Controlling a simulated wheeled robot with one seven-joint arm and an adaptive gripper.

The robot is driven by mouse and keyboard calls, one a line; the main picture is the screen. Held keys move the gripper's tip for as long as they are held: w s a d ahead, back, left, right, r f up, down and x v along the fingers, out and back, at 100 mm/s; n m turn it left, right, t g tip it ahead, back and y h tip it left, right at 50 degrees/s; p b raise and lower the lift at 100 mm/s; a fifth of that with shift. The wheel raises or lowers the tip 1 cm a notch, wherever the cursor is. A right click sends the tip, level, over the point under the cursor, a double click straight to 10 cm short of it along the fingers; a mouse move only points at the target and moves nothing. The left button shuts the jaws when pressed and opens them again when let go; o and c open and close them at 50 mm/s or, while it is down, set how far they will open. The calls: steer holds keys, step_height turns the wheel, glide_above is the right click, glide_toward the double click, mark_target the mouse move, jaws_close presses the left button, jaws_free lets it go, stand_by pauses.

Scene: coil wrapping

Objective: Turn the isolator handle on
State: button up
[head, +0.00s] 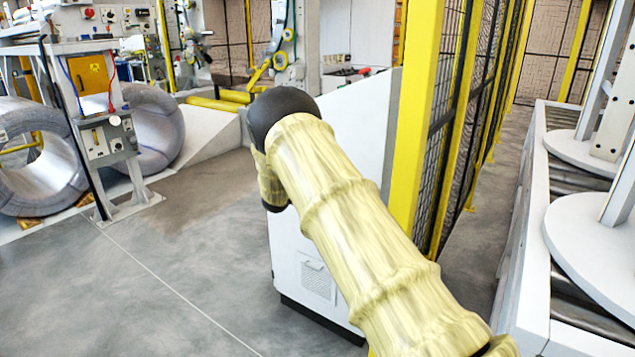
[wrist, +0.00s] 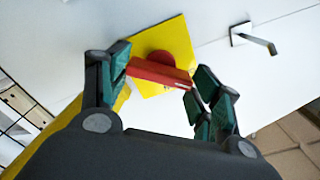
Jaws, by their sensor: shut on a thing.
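The isolator handle (wrist: 160,74) is a red bar on a round red base, set on a yellow square plate (wrist: 178,33), in the wrist view. The plate is fixed on a white cabinet face (wrist: 225,75). My gripper (wrist: 158,82) has its dark, green-padded fingers on both sides of the red bar and is shut on it. In the wrist view the bar runs nearly level, dipping a little to the right. In the head view my arm, in a yellowish cover, hides the handle and my gripper.
A metal door latch (wrist: 254,38) sticks out of the cabinet right of the plate. In the head view, a yellow fence post with black mesh (head: 417,120) stands right of the cabinet (head: 312,268). A roller conveyor (head: 537,215) is further right. Wrapped coils (head: 152,125) stand left. Open floor lies at front left.

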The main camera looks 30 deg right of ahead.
steer(key=m+b, duration=0.9)
steer(key=m, duration=0.1)
steer(key=shift+f, duration=0.2)
stand_by(0.3)
steer(key=o, duration=1)
steer(key=shift+r, duration=0.1)
steer(key=v, duration=1.2)
